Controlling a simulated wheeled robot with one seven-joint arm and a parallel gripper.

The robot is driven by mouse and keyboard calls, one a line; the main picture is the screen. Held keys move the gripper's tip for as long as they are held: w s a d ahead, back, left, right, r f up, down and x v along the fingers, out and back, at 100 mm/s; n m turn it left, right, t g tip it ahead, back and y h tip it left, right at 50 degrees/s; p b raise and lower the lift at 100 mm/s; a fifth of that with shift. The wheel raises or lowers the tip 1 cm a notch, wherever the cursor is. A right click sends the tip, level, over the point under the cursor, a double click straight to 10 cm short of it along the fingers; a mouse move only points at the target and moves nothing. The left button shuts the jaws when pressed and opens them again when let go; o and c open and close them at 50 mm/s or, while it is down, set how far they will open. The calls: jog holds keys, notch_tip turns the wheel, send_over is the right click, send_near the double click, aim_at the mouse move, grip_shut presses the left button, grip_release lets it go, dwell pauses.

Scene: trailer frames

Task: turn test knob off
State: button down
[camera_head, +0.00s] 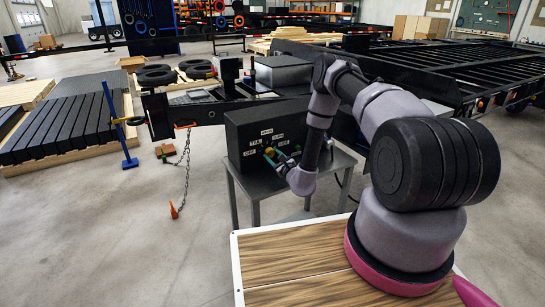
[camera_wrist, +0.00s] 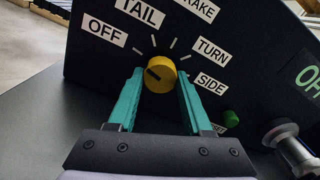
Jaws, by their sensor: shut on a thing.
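The yellow test knob (camera_wrist: 161,72) is on the front of a black box with white labels. In the wrist view the labels OFF (camera_wrist: 105,30), TAIL, TURN and SIDE fan around it, with another label partly cut off at the top. A dark mark on the knob points left and slightly up, toward the OFF side. My gripper (camera_wrist: 160,80) has its two teal fingers on either side of the knob, shut on it. In the head view my gripper (camera_head: 280,158) reaches the front of the black test box (camera_head: 245,135), and the knob is small there.
The box stands on a grey metal table (camera_head: 290,185). A green button (camera_wrist: 231,118) and a silver connector (camera_wrist: 281,132) are right of the knob. A trailer frame (camera_head: 440,70) lies behind. A chain (camera_head: 187,165) hangs to the left over open floor.

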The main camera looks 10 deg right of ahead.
jog(key=shift+s+d+f+n, duration=0.1)
jog(key=shift+s+f+n, duration=0.05)
jog(key=shift+n, duration=0.35)
jog(key=shift+c, duration=1.6)
grip_release()
jog(key=v, duration=1)
jog(key=shift+s+d, duration=0.1)
jog(key=shift+s, duration=0.25)
